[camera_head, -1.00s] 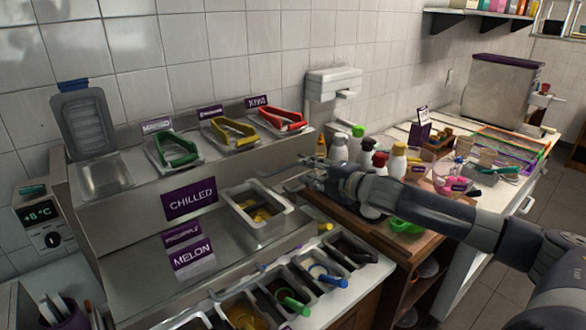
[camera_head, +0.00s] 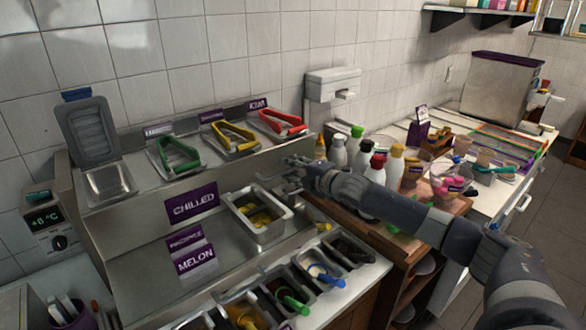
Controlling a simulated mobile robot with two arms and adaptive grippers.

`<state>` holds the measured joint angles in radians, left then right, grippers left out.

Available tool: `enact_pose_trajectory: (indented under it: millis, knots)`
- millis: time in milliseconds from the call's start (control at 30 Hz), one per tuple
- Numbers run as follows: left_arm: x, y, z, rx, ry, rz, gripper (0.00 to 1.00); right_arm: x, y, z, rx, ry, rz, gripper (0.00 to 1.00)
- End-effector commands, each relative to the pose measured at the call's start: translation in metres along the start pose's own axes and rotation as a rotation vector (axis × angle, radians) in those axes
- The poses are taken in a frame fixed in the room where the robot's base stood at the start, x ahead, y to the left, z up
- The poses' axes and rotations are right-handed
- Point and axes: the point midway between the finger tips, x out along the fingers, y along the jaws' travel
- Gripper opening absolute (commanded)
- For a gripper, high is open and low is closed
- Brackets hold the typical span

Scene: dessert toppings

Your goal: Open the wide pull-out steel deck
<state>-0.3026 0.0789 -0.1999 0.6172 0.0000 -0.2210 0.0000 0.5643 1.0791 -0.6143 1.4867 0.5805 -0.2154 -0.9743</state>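The steel deck (camera_head: 140,275) is the wide, flat metal surface on the left, below the raised steel shelf with the CHILLED sign (camera_head: 191,203). A steel pan (camera_head: 283,226) with yellow pieces stands at its right part. My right gripper (camera_head: 271,173) reaches in from the right, just above and behind the pan's right corner, near the shelf's right end. Its thin fingers look spread, with nothing seen between them. I cannot tell whether it touches the steel. My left gripper is out of view.
Green, yellow and red tongs (camera_head: 283,123) lie on the upper shelf. Several topping bins with colored handles (camera_head: 293,300) line the front. Bottles (camera_head: 396,163) stand close behind my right forearm on a wooden counter. A temperature display (camera_head: 46,220) is at the left.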

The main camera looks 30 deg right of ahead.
Motion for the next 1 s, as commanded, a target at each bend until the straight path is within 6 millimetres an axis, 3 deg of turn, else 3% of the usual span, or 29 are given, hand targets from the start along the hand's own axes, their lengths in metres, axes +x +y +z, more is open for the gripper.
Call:
enact_pose_trajectory:
  millis: [67,200,533,1000]
  knots:
    - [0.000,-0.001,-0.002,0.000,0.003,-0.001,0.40,0.000,0.000,0.000,0.000,0.000,0.000,0.29]
    - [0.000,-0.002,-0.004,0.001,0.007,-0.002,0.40,0.000,0.000,0.000,0.000,0.000,0.000,0.00]
    - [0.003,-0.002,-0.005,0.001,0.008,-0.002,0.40,-0.006,-0.004,0.001,-0.002,-0.001,-0.003,0.00]
    - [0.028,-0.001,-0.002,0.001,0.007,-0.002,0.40,-0.056,-0.017,0.001,-0.001,-0.002,-0.006,0.00]
